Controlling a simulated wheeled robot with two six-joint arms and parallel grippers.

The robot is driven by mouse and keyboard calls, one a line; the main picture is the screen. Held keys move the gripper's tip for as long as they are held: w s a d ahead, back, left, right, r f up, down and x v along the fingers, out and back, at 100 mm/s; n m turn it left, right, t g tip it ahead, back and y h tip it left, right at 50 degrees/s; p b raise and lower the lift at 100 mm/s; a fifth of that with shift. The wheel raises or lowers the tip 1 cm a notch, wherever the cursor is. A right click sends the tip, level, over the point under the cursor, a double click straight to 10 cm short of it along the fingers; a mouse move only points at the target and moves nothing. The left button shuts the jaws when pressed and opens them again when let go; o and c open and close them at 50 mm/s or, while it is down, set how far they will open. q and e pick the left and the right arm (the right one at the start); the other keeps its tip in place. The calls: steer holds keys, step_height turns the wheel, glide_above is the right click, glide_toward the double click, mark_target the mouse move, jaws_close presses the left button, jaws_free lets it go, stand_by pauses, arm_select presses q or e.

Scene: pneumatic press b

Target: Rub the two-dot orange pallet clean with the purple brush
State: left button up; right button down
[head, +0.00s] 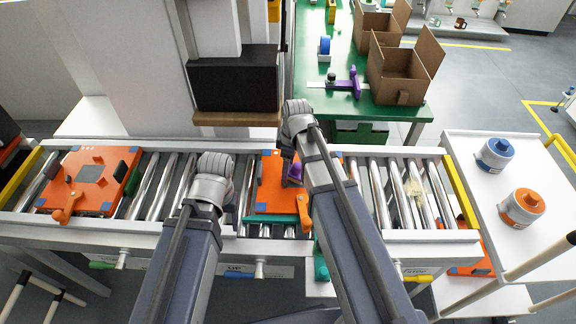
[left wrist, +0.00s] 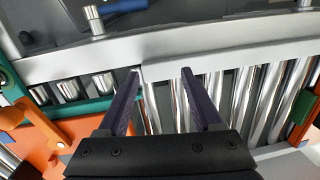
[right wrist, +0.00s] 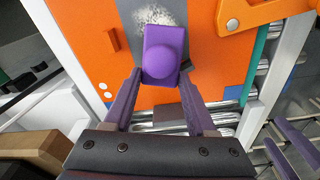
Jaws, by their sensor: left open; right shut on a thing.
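The orange pallet (head: 265,195) lies on the roller conveyor in the middle of the head view, partly hidden by my right arm. The right wrist view shows its two white dots (right wrist: 105,91), a grey strip and a whitish speckled patch (right wrist: 155,17) on that strip. My right gripper (right wrist: 160,72) is shut on the purple brush (right wrist: 163,52), which is over the grey strip beside the patch; I cannot tell whether it touches. My left gripper (left wrist: 161,72) is open and empty above the rollers, left of the pallet.
Another orange pallet (head: 108,160) lies on the conveyor at the left. A dark press block (head: 235,82) hangs behind the conveyor. A green table (head: 340,85) holds open cardboard boxes. A white side table (head: 480,205) at the right carries a blue and an orange canister.

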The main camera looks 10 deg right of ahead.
steer(key=shift+d, duration=0.1)
arm_select(q)
steer(key=shift+a+r, duration=0.1)
steer(key=shift+a, duration=0.1)
arm_select(e)
steer(key=shift+s+d+r, duration=0.1)
steer(key=shift+s+d, duration=0.1)
steer(key=shift+d, duration=0.3)
steer(key=shift+s+d+r, duration=0.1)
steer(key=shift+s+d, duration=0.05)
steer(key=shift+d, duration=0.3)
steer(key=shift+d+f, duration=0.1)
steer(key=shift+d, duration=0.05)
arm_select(q)
steer(key=shift+d, duration=0.1)
arm_select(e)
steer(key=shift+s+d+f, duration=0.1)
steer(key=shift+s+d, duration=0.1)
steer(key=shift+d, duration=0.4)
steer(key=shift+s+d+f, duration=0.1)
steer(key=shift+s+d, duration=0.05)
steer(key=shift+d, duration=0.45)
